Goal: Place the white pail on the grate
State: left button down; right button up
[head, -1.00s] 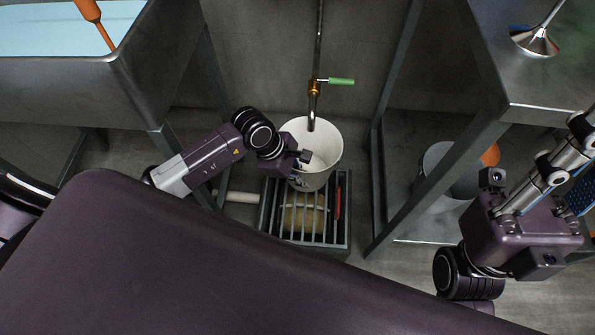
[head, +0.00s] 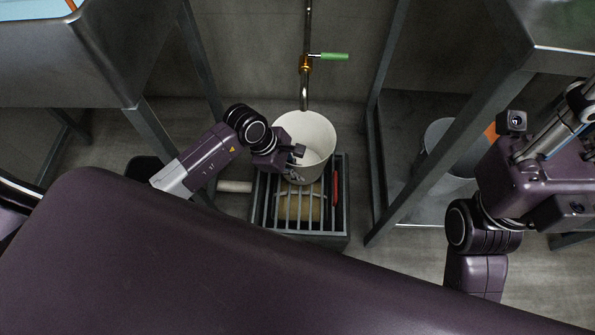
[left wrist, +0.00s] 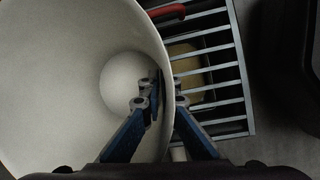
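The white pail (head: 318,133) is upright with its open top facing up, over the back part of the dark metal grate (head: 343,222). My left gripper (head: 297,155) is at the pail's front left rim. In the left wrist view, its blue fingers (left wrist: 158,105) straddle the wall of the pail (left wrist: 50,90), one inside and one outside, closed on it. The grate's bars (left wrist: 212,70) show beside the pail there. I cannot tell whether the pail's bottom touches the bars. My right gripper is partly in view at the right edge, with its fingertips cut off.
A pipe with a green-handled valve (head: 333,56) comes down behind the pail. Steel stand legs (head: 375,150) rise on both sides. A grey bucket (head: 437,135) stands at right behind a leg.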

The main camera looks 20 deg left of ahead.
pick_arm(q)
jog(key=shift+f, duration=0.3)
dwell(0.4)
jog(key=shift+f+b, duration=0.25)
jog(key=shift+b, duration=0.2)
jog(key=c, duration=2.1)
grip_release()
